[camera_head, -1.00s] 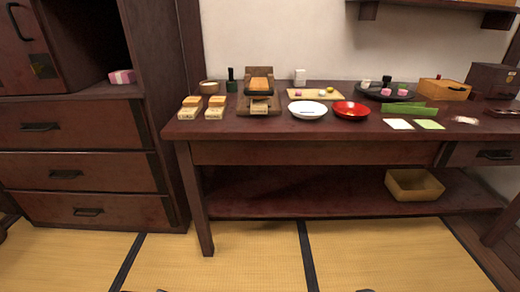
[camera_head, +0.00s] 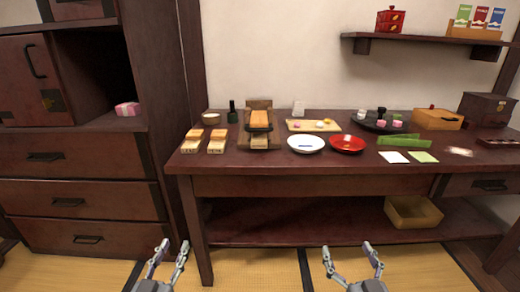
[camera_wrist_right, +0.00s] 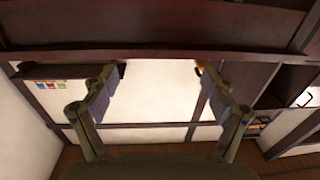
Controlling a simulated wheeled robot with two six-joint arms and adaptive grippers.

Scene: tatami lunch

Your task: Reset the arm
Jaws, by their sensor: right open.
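In the head view, my left gripper (camera_head: 170,254) is at the bottom edge, in front of the table's left leg, with its two fingers spread and nothing between them. My right gripper (camera_head: 348,256) is at the bottom, right of the middle, in front of the table and low over the tatami, also open and empty. In the right wrist view, the right gripper (camera_wrist_right: 162,72) shows its two fingers wide apart with nothing between them. Both grippers are below the table top (camera_head: 300,168) and touch nothing that I can see.
The table holds a white plate (camera_head: 306,144), a red plate (camera_head: 347,144), a black tray (camera_head: 365,124), a wooden box (camera_head: 437,119) and several small items. An open box (camera_head: 412,212) sits on the lower shelf. A cabinet (camera_head: 75,180) stands left. The tatami (camera_head: 250,262) in front is clear.

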